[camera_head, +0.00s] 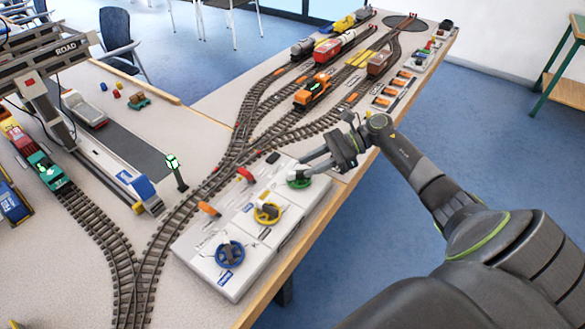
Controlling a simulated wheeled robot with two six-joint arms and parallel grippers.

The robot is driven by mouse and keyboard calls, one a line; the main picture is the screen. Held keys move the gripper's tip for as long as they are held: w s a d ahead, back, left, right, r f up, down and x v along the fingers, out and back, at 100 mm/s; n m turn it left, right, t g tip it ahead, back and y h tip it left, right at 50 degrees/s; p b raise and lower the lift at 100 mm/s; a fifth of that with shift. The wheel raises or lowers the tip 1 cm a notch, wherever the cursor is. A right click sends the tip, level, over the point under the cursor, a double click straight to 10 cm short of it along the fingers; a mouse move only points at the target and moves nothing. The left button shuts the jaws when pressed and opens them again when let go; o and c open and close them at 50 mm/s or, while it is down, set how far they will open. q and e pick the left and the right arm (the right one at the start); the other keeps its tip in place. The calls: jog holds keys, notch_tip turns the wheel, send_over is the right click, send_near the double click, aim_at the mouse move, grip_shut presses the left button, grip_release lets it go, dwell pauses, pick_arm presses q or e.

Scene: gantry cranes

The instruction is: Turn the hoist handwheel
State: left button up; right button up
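A white control box (205,268) near the table's front edge carries a blue handwheel (230,254), a yellow handwheel (267,213) and a green handwheel (299,180). The lettering on the box is too small to read, so I cannot tell which wheel is the hoist one. My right gripper (306,168) comes in from the right with its fingertips at the green handwheel, partly covering it. I cannot tell whether the fingers grip the wheel or only reach over it. My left gripper is not in view.
An orange lever (209,209) and a red lever (245,174) stand along the box's far edge. A green signal lamp (173,163) stands beyond it. Model tracks with an orange locomotive (313,90) run behind. A grey gantry crane (45,62) stands at the left.

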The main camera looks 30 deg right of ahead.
aim_at(295, 172)
jog(key=p+x, duration=0.1)
jog(key=x, duration=0.4)
jog(key=shift+w+a+f, duration=0.15)
jog(key=shift+a, duration=0.1)
jog(key=shift+c, duration=0.3)
grip_shut()
